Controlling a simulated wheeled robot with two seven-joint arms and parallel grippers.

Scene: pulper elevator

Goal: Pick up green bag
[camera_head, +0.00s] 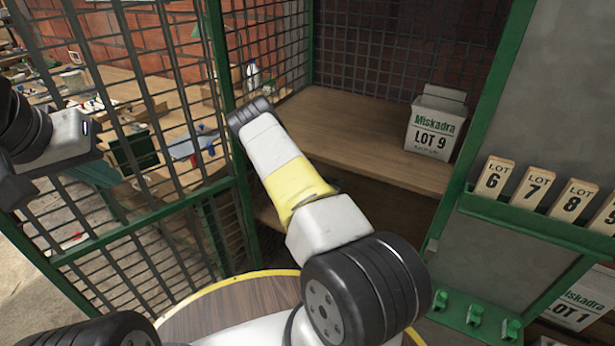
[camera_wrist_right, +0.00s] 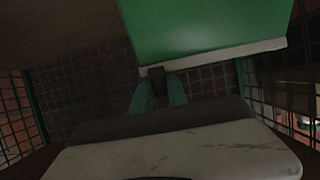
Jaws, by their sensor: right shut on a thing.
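A green bag-like block with a white edge (camera_wrist_right: 210,28) fills the upper middle of the right wrist view. My right gripper (camera_wrist_right: 158,88) has its two teal fingers close together at the white edge, around a small dark brown piece there. It is shut on the bag. In the head view my right arm reaches into the cage, and its gripper and the green bag are hidden behind the arm or the shelf. My left gripper (camera_head: 14,188) is dark and partly cut off at the left edge of the head view. Its fingers cannot be made out.
A wooden shelf (camera_head: 360,145) in the green-framed mesh cage carries a white "LOT 9" box (camera_head: 436,125). Wooden lot tags (camera_head: 535,187) stand on a green ledge at right. A mesh panel (camera_head: 150,120) stands between my arms. A round wooden top (camera_head: 235,305) is below.

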